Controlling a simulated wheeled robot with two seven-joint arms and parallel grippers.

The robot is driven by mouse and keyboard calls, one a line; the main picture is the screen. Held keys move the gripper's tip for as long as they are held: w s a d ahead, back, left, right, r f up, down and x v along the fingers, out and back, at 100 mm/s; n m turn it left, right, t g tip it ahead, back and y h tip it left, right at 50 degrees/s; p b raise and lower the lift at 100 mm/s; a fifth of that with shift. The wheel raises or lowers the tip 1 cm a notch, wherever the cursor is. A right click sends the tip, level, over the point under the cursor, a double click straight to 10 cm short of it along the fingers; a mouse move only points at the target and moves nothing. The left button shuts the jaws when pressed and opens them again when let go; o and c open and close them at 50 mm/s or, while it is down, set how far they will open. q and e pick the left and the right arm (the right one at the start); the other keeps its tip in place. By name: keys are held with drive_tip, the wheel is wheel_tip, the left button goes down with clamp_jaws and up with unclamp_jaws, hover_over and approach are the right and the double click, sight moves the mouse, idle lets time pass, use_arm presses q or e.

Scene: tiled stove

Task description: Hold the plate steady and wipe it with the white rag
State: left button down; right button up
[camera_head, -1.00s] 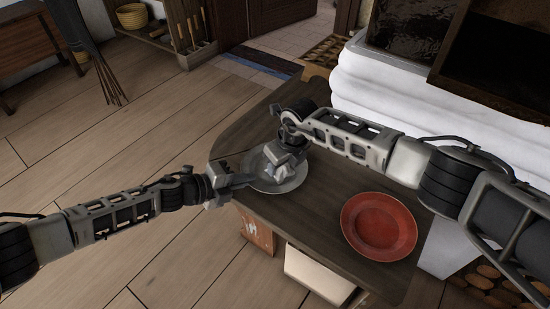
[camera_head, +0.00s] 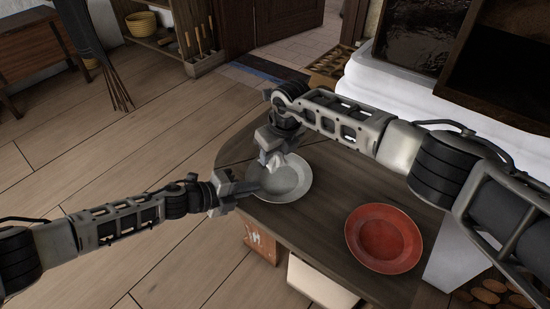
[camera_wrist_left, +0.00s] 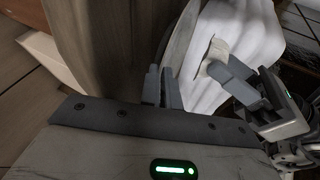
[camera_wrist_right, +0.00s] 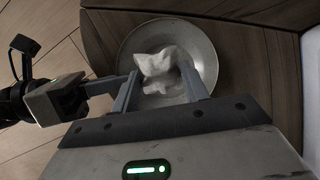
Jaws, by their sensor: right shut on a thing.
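The grey plate (camera_head: 296,184) lies on the dark wooden bench; its rim also shows in the right wrist view (camera_wrist_right: 208,58). My right gripper (camera_head: 270,154) is above the plate's far left part, shut on the crumpled white rag (camera_head: 277,162). In the right wrist view the rag (camera_wrist_right: 154,62) sits between the fingers, over the plate's inside; whether it touches the plate is hard to tell. My left gripper (camera_head: 246,187) is at the plate's left rim. In the left wrist view its fingers (camera_wrist_left: 162,85) are close together on the rim.
A red plate (camera_head: 384,239) lies on the bench (camera_head: 325,215) to the right, apart from the grippers. White stepped masonry (camera_head: 390,95) rises behind the bench. The floor at left is open, with a broom (camera_head: 105,60) farther back.

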drive_tip(key=shift+r, duration=1.5)
use_arm(q)
drive_tip(key=c, duration=1.6)
unclamp_jaws()
drive_tip(key=shift+o, duration=0.2)
drive_tip(key=shift+s+a+f, duration=0.1)
drive_tip(key=shift+f, duration=0.1)
drive_tip(key=shift+s+a, duration=0.25)
drive_tip(key=shift+a, duration=0.15)
drive_tip(key=r+v, duration=0.1)
drive_tip(key=v, duration=1)
